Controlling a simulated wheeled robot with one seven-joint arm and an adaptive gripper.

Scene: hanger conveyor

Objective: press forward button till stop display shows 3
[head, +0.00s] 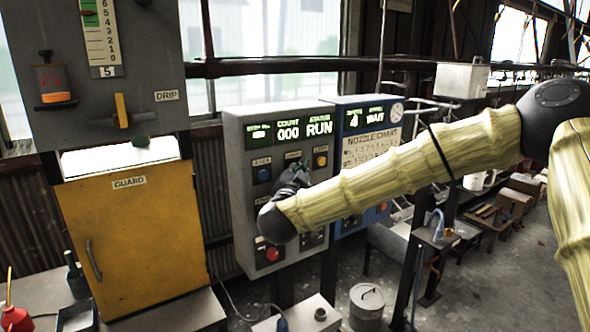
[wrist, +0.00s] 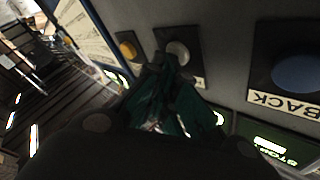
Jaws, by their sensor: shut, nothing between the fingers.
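The grey control panel (head: 234,200) carries a green stop display (head: 260,133) that seems to show dashes, not a number. Beside it, the count reads 000 and the status reads RUN. A blue button (head: 263,174) sits at left; in the wrist view the blue button (wrist: 298,70) is labelled BACK. A pale button (wrist: 178,52) sits in the middle and a yellow button (head: 320,160) at right. Their labels are unreadable or covered, so I cannot tell which is forward. My gripper (head: 296,172) is shut and empty, its tips close to the pale button; contact is unclear.
A red button (head: 271,254) is low on the panel. A blue panel (head: 352,160) at right shows 4 and WAIT above a nozzle chart. A yellow guard door (head: 130,235) stands at left. A lidded pot (head: 366,300) is on the floor below.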

